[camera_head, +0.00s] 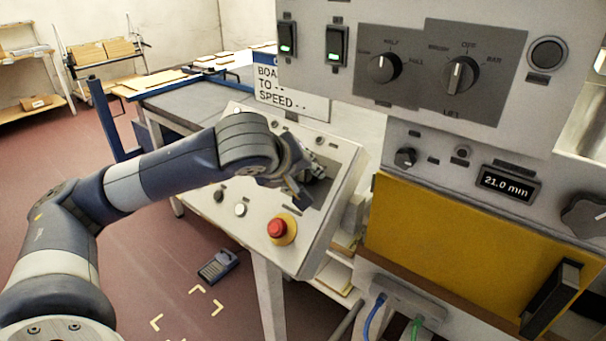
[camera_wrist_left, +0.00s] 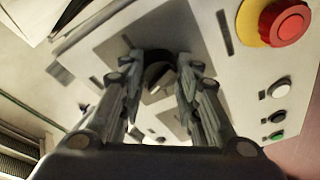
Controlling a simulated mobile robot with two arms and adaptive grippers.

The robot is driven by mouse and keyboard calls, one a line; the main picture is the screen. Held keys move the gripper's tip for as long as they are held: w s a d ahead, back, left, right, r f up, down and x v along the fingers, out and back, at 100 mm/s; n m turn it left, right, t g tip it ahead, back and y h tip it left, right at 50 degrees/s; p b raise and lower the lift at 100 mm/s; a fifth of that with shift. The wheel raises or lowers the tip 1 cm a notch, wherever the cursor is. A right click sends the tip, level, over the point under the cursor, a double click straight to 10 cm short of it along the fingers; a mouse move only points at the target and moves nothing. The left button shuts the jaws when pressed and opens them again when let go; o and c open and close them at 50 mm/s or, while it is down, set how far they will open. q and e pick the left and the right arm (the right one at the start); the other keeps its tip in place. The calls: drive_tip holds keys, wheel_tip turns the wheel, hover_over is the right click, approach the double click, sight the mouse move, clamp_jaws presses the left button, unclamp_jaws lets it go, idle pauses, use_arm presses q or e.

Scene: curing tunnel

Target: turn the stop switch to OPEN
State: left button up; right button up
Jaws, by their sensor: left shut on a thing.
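My left gripper (camera_head: 304,190) reaches a tilted light-grey control panel (camera_head: 262,125) in the head view. It is shut on a dark rotary knob on a grey plate, and the arm and gripper hide most of that knob there. In the left wrist view the dark knob (camera_wrist_left: 158,76), with a paler bar across it, lies between the two fingers of the left gripper (camera_wrist_left: 160,72). I cannot read a label on it, so I cannot tell for sure that it is the stop switch. My right gripper is not in view.
A red mushroom button (camera_head: 277,228) on a yellow ring sits near the knob on the tilted panel. A sign (camera_head: 290,97) stands behind it. The upright panel at right carries knobs (camera_head: 384,67), a display (camera_head: 509,184) and a yellow door (camera_head: 450,235). Floor at left is mostly clear.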

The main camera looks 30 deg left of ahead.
use_arm(q)
drive_tip(key=shift+f, duration=0.1)
drive_tip(key=o, duration=1.1)
drive_tip(key=shift+s, duration=0.1)
drive_tip(key=shift+c, duration=0.2)
drive_tip(key=shift+r, duration=0.2)
drive_tip(key=v, duration=1.2)
drive_tip(key=shift+f, duration=0.2)
